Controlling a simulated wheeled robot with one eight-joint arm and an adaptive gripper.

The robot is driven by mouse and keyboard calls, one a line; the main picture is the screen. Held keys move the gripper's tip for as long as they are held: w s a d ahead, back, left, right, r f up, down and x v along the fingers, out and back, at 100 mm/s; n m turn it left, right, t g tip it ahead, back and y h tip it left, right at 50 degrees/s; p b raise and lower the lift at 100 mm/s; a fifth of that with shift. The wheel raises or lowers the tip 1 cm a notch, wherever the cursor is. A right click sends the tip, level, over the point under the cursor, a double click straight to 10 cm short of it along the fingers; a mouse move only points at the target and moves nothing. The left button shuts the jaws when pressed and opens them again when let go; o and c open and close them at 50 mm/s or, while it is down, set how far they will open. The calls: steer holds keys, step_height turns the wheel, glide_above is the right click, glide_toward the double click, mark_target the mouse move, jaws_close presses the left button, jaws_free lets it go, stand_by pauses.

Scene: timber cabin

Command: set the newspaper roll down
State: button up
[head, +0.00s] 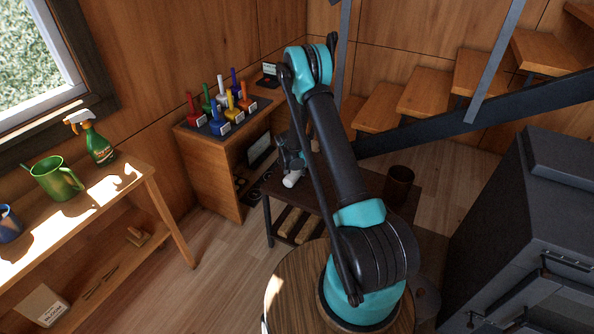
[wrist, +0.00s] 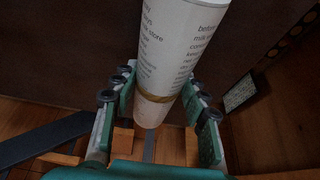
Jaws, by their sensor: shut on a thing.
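The newspaper roll (wrist: 180,50) is a white printed cylinder with a tan band around it. In the wrist view it lies between the two green-padded fingers of my gripper (wrist: 160,82), which is shut on it. In the head view the white end of the roll (head: 292,179) shows below my gripper (head: 291,158), at the left part of a low dark table (head: 345,185). My arm hides part of the table. I cannot tell whether the roll touches the tabletop.
A dark brown pot (head: 399,182) stands at the table's right end. A wooden cabinet (head: 212,172) with several coloured bottle-like items is behind left. A black stove (head: 540,220) is at right, wooden stairs (head: 425,95) behind. A workbench (head: 100,200) with a green watering can (head: 56,180) is at left.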

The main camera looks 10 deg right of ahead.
steer(key=o, duration=1.2)
steer(key=shift+o, duration=0.2)
steer(key=v, duration=1.2)
steer(key=shift+w+d, duration=0.1)
steer(key=s+d+r+n+y, duration=0.1)
steer(key=s+d+r+n, duration=0.35)
steer(key=s+r, duration=1.15)
steer(key=s+d+r+n+y, duration=0.1)
steer(key=s, duration=0.9)
steer(key=s+d+r+n, duration=0.1)
steer(key=s+d, duration=0.1)
steer(key=s, duration=0.9)
steer(key=shift+s+n+y, duration=0.15)
steer(key=shift+n+y, duration=0.2)
steer(key=shift+y, duration=0.05)
